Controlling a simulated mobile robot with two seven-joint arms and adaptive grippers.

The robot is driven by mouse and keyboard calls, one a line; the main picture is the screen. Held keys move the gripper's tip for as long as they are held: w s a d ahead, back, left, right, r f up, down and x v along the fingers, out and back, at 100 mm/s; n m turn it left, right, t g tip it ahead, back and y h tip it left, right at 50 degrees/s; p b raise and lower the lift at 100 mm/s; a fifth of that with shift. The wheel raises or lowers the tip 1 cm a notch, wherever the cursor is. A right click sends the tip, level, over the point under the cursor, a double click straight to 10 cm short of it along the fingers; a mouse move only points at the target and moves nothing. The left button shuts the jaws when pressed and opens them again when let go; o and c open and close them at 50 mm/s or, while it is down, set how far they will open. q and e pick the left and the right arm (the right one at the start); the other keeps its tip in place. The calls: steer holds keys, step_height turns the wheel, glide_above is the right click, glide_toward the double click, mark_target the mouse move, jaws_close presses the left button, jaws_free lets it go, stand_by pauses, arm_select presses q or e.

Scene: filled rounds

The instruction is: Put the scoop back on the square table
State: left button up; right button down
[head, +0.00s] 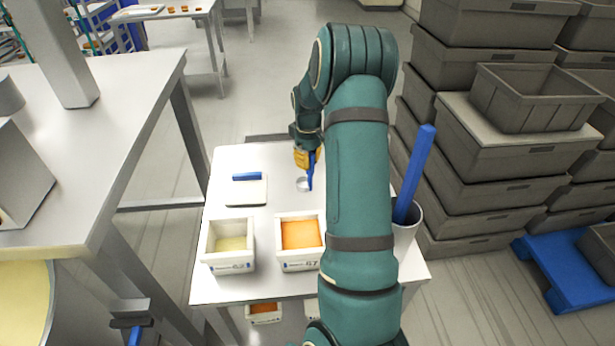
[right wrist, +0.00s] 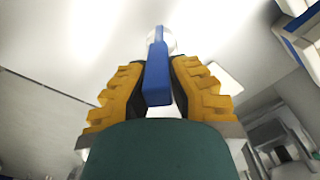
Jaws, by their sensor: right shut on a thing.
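The scoop has a blue handle (head: 311,172) and a small pale round bowl (head: 303,184). My right gripper (head: 307,158), with yellow fingers, is shut on the handle over the back part of the white square table (head: 272,158). In the right wrist view the blue handle of the scoop (right wrist: 157,78) sits between the two yellow fingers, with the bowl beyond it. The bowl is close to the tabletop; I cannot tell whether it touches. My left gripper is not in view.
A blue-handled scraper (head: 246,190) lies left of the scoop. White bins with yellow (head: 229,265) and orange (head: 299,264) contents stand in front. A white container (head: 404,238) holds a blue stick, partly behind my right arm. Grey crates (head: 490,145) stack at right; a metal table (head: 95,130) stands left.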

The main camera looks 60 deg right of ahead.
mark_target(308, 171)
steer(key=shift+f+b, duration=0.3)
steer(key=shift+f, duration=1.85)
steer(key=c, duration=1.1)
jaws_free()
steer(key=shift+f, duration=0.15)
steer(key=shift+r, duration=0.3)
step_height(308, 171, up, 12)
steer(key=shift+a+f+p, duration=0.1)
steer(key=shift+p, duration=0.75)
